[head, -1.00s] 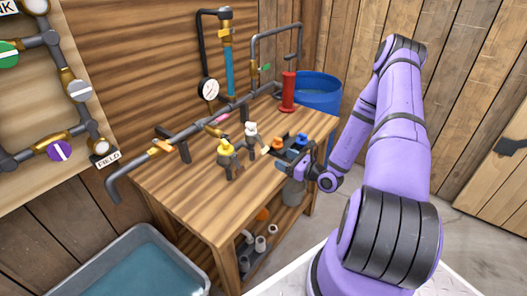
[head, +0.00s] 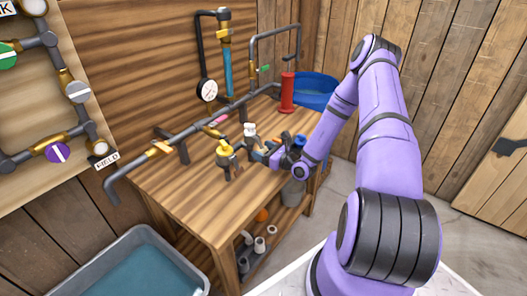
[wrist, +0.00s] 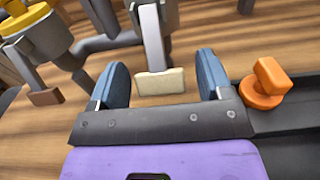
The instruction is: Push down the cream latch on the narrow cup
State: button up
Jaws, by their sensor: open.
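The cream latch (wrist: 160,84) hangs at the end of a pale lever in the wrist view. It sits between the two blue fingers of my gripper (wrist: 163,73), with a gap on each side. My gripper is open and holds nothing. The grey narrow cup is cut off by the top of the wrist view. In the head view, a white-topped fitting (head: 250,130) stands on the bench, just left of my gripper (head: 271,155); the latch is too small to make out there.
A yellow-topped cup (wrist: 35,40) with a brown latch (wrist: 47,97) stands to the left. An orange knob (wrist: 268,85) is close to the right finger. A pipe with a gauge (head: 207,90) runs behind. The wooden bench (head: 195,200) is clear at the front left.

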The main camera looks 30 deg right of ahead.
jog(key=c, duration=0.9)
jog(key=shift+w+a+f+t+y, duration=0.15)
jog(key=shift+w+t+y, duration=0.1)
jog(key=shift+t, duration=0.35)
jog(key=shift+w+a+f+t+y, duration=0.15)
jog(key=shift+w+t, duration=0.1)
jog(key=shift+t, duration=0.35)
jog(key=shift+d, duration=0.1)
jog(key=o, duration=0.9)
jog(key=shift+s, duration=0.1)
jog(key=v, duration=1)
jog(key=shift+s+d, duration=0.15)
jog(key=shift+s, duration=0.1)
